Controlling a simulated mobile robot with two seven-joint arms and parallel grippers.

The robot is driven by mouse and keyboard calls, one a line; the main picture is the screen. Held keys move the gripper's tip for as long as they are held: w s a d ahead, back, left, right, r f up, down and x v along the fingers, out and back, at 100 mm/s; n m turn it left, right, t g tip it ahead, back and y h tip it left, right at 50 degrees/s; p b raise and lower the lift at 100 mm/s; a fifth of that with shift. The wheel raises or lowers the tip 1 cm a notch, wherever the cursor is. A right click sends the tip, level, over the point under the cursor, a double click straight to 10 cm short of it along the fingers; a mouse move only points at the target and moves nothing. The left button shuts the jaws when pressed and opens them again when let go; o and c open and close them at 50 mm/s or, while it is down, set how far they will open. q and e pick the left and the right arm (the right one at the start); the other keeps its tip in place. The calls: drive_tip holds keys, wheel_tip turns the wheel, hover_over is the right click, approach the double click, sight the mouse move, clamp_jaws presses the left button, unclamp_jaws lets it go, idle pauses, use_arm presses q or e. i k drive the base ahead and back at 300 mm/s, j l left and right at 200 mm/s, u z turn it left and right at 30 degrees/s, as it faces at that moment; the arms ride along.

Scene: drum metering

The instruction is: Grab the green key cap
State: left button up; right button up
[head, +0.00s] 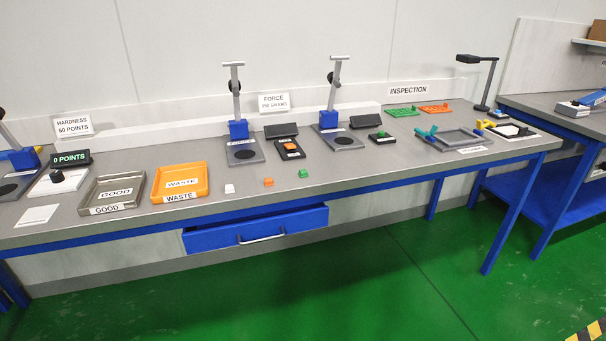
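A small green key cap (303,173) sits on the grey bench top near its front edge, right of the middle of the bench. An orange key cap (268,182) and a white key cap (229,188) lie to its left in a loose row. Another small green piece (380,134) sits on a black device farther back on the right. Neither of my grippers is in view.
A grey GOOD tray (85,199) and an orange WASTE tray (155,180) stand on the left. Two blue-based test stands (238,130) (327,121) stand behind the caps. A blue drawer (256,231) juts out below the front edge.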

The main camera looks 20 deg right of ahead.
sight(303, 173)
drive_tip(key=i+j, duration=0.25)
drive_tip(key=i, duration=0.2)
drive_tip(key=i+j, duration=0.25)
drive_tip(key=i, duration=0.15)
